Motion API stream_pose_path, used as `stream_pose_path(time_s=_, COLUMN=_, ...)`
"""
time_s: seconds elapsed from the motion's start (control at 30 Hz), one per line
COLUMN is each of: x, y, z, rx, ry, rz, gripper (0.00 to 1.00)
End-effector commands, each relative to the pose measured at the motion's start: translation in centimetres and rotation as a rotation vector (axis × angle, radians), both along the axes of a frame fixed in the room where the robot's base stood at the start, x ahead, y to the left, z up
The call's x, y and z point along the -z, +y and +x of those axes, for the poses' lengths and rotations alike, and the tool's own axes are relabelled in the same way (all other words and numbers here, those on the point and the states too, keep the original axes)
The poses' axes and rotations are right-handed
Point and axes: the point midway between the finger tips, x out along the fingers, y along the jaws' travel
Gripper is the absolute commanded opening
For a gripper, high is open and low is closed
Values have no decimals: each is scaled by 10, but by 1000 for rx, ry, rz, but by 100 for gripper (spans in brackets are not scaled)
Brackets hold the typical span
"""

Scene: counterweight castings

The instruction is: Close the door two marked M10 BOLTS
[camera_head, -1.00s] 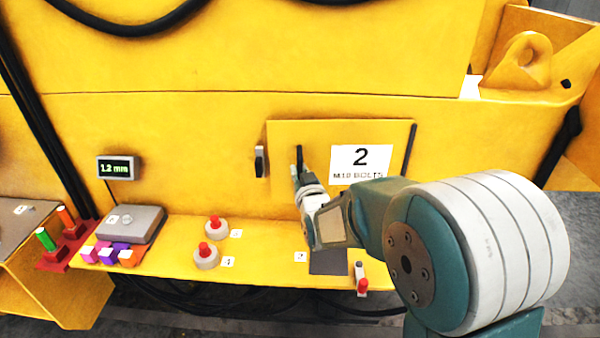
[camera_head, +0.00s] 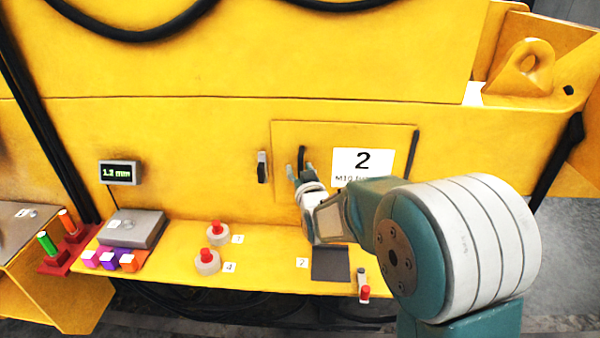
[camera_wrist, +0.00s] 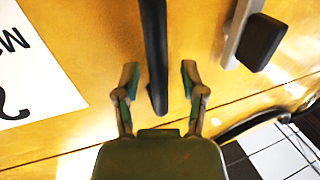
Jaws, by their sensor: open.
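Door two (camera_head: 345,132) is a yellow panel in the yellow wall, with a white label (camera_head: 362,165) reading 2 and M10 BOLTS, partly covered by my arm. It looks flush or nearly flush; I cannot tell whether a small gap is left. Its black upright handle (camera_head: 301,158) is near its left edge. My gripper (camera_head: 300,172) is open at the handle's lower end. In the wrist view the handle (camera_wrist: 154,45) runs between the two spread fingers of my gripper (camera_wrist: 160,80), with space on both sides.
A black and grey latch (camera_head: 262,167) sits on the wall left of the door. A yellow shelf (camera_head: 180,232) below carries red-topped knobs (camera_head: 215,232), a grey box (camera_head: 132,229), coloured blocks (camera_head: 109,260) and a dark pad (camera_head: 331,263). A display (camera_head: 119,172) hangs at left.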

Motion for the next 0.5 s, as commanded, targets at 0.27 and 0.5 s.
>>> stream_pose_path(time_s=0.27, x=0, y=-8, z=-32, rx=0, ry=1, rz=-1, gripper=54)
stream_pose_path(time_s=0.5, x=1, y=-20, z=-79, rx=-1, ry=1, rz=-1, gripper=54)
